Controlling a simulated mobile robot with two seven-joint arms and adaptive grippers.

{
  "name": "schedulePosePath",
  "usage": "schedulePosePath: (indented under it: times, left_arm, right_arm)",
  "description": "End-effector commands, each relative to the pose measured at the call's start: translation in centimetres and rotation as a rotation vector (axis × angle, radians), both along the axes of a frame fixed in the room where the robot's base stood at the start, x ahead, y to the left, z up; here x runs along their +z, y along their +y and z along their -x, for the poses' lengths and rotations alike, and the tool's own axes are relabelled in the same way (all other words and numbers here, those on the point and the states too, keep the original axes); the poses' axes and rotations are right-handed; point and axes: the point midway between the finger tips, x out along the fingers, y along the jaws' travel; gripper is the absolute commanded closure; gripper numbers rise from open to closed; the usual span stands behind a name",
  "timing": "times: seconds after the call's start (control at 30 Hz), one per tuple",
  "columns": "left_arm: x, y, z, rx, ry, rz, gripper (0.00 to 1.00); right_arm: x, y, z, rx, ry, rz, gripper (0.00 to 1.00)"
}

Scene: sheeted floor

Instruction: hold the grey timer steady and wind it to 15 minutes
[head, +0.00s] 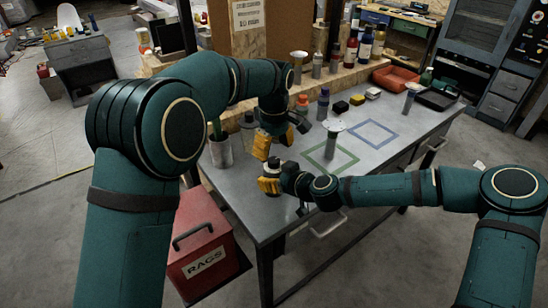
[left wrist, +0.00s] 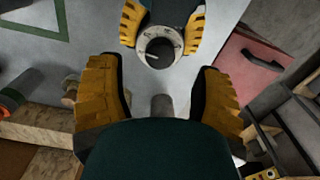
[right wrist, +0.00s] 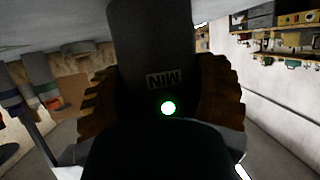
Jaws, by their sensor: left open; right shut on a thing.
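The grey timer (head: 271,170) is near the table's near left edge. In the left wrist view its round dial (left wrist: 160,47) faces the camera, with a pale pointer line on a dark knob. My right gripper (head: 270,182) is shut on the timer's sides; its fingers show on both sides of the dial. In the right wrist view the dark timer body (right wrist: 155,50) fills the space between the fingers, with "MIN" on it. My left gripper (head: 277,142) is open and empty above the timer, fingers spread apart. Whether the timer touches the table is unclear.
The grey table (head: 225,183) bears a green square outline (head: 331,158) and a blue one (head: 372,134). A cup (head: 220,151) stands left of my left gripper. Bottles and small items line the back. A red RAGS bin (head: 198,260) stands below the table's left end.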

Motion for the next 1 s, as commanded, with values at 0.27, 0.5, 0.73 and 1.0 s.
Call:
schedulePosePath:
  times: [0.27, 0.5, 0.73, 1.0]
  left_arm:
    - [5.5, 0.0, -0.1, 0.0, -0.004, 0.002, 0.34]
    - [7.6, 0.0, 0.0, 0.0, -0.002, 0.001, 0.34]
    - [7.8, 0.0, 0.0, -0.001, 0.0, 0.0, 0.34]
    - [7.7, 0.0, 0.0, -0.001, 0.0, 0.0, 0.34]
  right_arm:
    - [0.0, 0.0, 0.0, 0.0, -0.001, -0.001, 0.79]
    - [0.0, 0.0, 0.0, 0.0, -0.001, -0.001, 0.79]
    - [0.0, 0.0, 0.0, 0.0, -0.001, -0.001, 0.79]
    - [0.1, 0.0, 0.0, 0.0, -0.001, 0.0, 0.0]
